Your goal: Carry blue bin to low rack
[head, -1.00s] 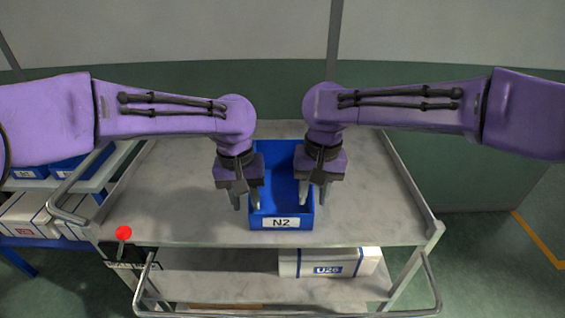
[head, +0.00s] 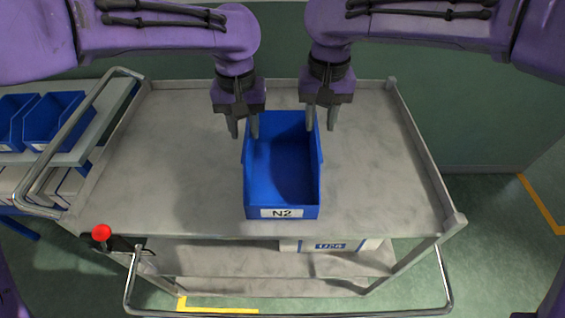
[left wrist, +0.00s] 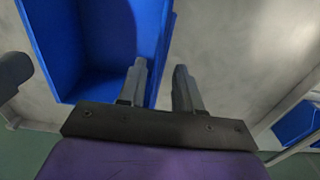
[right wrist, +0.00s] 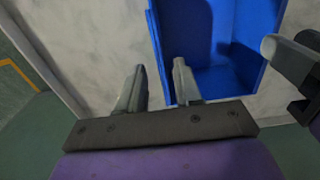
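The blue bin (head: 282,172), labelled N2, sits upright on the top shelf of a grey cart (head: 390,165). It looks empty. My left gripper (head: 244,126) is at the bin's rear left wall, its fingers apart. In the left wrist view the bin (left wrist: 85,45) has its wall edge between those fingers (left wrist: 158,85), with gaps. My right gripper (head: 320,118) is at the rear right wall, also with fingers apart. In the right wrist view the bin's (right wrist: 225,60) wall edge lies between the fingers (right wrist: 156,82), with gaps. I cannot tell how far down the fingers reach.
A rack (head: 95,135) with blue bins (head: 52,120) on its upper level stands at the left. A white box (head: 350,244) marked U26 lies on the cart's lower shelf. Metal handles (head: 300,312) edge the cart's front, and a red knob (head: 101,232) sits at its front left.

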